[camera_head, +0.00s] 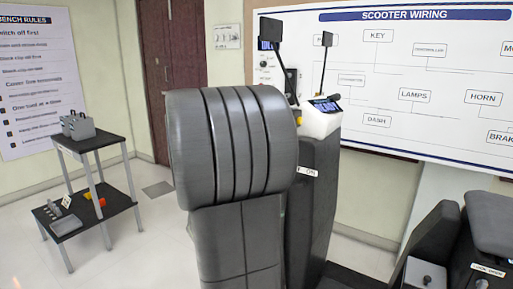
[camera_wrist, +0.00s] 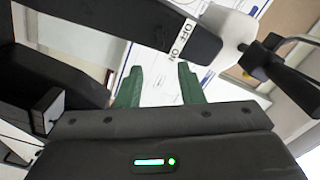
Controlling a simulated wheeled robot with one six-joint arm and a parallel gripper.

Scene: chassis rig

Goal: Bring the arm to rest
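My gripper (camera_wrist: 160,88) shows in the wrist view with two green fingers standing apart. It is open, and nothing is between the fingers. The rig's white head (camera_wrist: 222,32) and a black handlebar grip (camera_wrist: 295,85) are at upper right. In the head view my gripper is not visible. The rig's dark front column (camera_head: 318,195) shows there with a small lit display (camera_head: 325,105) on top.
Black mirrors (camera_head: 270,30) rise on stalks from the rig. A dark seat (camera_head: 492,223) is at lower right. A two-tier black stand (camera_head: 100,141) carries a grey item (camera_head: 77,126) at left. A wiring board (camera_head: 430,60) hangs behind. Floor is clear between stand and rig.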

